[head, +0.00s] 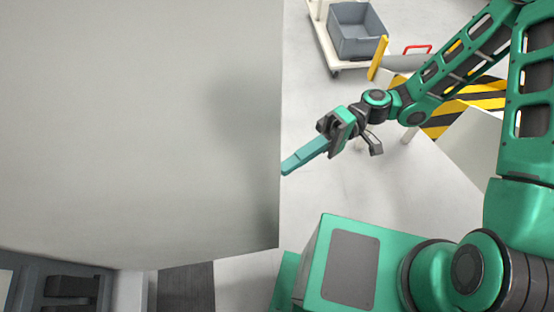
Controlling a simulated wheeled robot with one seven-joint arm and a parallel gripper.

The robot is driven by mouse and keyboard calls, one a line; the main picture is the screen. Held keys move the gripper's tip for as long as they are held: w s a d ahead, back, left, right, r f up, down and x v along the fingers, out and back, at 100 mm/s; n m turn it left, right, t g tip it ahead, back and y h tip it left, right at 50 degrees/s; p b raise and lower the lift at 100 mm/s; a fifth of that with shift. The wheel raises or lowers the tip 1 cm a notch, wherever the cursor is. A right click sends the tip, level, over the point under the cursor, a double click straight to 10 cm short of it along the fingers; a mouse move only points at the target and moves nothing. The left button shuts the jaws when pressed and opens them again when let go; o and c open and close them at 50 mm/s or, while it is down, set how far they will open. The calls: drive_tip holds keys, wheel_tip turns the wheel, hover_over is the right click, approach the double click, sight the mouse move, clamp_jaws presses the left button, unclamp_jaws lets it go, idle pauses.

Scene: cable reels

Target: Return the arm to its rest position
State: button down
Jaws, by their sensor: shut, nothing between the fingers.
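My green arm reaches in from the right side of the head view and bends down toward the middle. My gripper (288,169) points left and slightly down, with its teal fingers together and nothing seen between them. The fingertips end right at the edge of a large grey panel (140,120). I cannot tell whether they touch it or pass slightly behind it. No cable reel shows in this view.
The grey panel fills the left half. A white cart (323,38) with a grey bin (357,30) stands at the top. A yellow-and-black striped area (440,118) and a pale surface (478,145) lie under my arm. Pale floor (400,190) is open below my gripper.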

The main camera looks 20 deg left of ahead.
drive_tip(key=shift+s+d+v, duration=0.1)
drive_tip(key=shift+d+v, duration=0.05)
drive_tip(key=shift+v, duration=0.6)
drive_tip(key=shift+s+d+v, duration=0.1)
drive_tip(key=shift+v, duration=0.6)
drive_tip(key=w+d+f+m+t+h, duration=0.1)
drive_tip(key=w+d+m+t+h, duration=0.25)
drive_tip(key=d, duration=0.75)
drive_tip(key=w+d+m+t+h, duration=0.3)
drive_tip(key=w+d+t, duration=0.2)
drive_tip(key=d, duration=0.6)
drive_tip(key=s+d+r+m+t+h, duration=0.1)
drive_tip(key=s+d+r+m+t, duration=0.1)
drive_tip(key=d, duration=0.5)
drive_tip(key=s+d+r+m+t+h, duration=0.1)
drive_tip(key=s+d+r+m+h, duration=0.1)
drive_tip(key=s+d+r+m, duration=0.2)
drive_tip(key=s+d+r+m+t+h, duration=0.1)
drive_tip(key=s+d+r+m+t, duration=0.1)
drive_tip(key=d+r, duration=0.4)
drive_tip(key=s+d+m, duration=0.1)
drive_tip(key=d+m, duration=0.1)
drive_tip(key=d, duration=0.3)
drive_tip(key=shift+s+t, duration=0.3)
drive_tip(key=shift+t, duration=0.05)
drive_tip(key=shift+s+d+r+m, duration=0.1)
drive_tip(key=shift+r+m, duration=0.05)
drive_tip(key=shift+m, duration=0.1)
